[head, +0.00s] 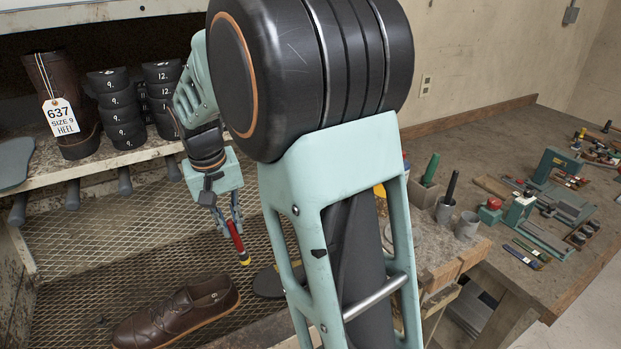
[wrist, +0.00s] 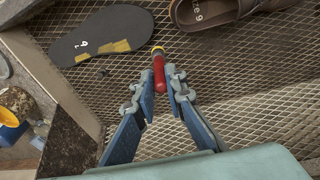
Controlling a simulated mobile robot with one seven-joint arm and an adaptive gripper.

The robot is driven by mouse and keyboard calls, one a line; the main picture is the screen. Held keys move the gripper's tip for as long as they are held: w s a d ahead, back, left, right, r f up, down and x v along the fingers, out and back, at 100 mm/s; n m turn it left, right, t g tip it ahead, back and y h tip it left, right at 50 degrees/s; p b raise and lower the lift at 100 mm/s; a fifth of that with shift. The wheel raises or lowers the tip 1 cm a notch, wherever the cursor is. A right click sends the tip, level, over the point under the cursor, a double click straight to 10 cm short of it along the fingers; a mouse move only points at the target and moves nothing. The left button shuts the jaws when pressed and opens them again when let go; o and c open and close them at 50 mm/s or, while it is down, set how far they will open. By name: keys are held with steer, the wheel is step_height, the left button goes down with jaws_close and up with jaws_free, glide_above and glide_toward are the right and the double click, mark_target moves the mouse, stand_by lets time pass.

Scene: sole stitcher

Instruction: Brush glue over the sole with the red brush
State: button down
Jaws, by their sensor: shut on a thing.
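My gripper (head: 231,222) is shut on the red brush (head: 237,243), which has a yellow tip pointing down; it hangs above the mesh shelf. In the wrist view the brush (wrist: 159,71) sits between the fingertips of my gripper (wrist: 160,84). In the head view the sole (head: 268,283) is partly hidden behind my arm. I cannot tell whether the brush tip touches anything.
A brown shoe (head: 180,314) lies on the mesh shelf (head: 110,235) near the sole. Above stand a tagged brown boot (head: 70,110) and stacked black heels (head: 118,112). A workbench (head: 480,140) with cups and tools is at the right.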

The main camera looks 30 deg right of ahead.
steer(key=shift+r+p, duration=1.4)
steer(key=shift+r, duration=0.7)
steer(key=shift+d, duration=0.1)
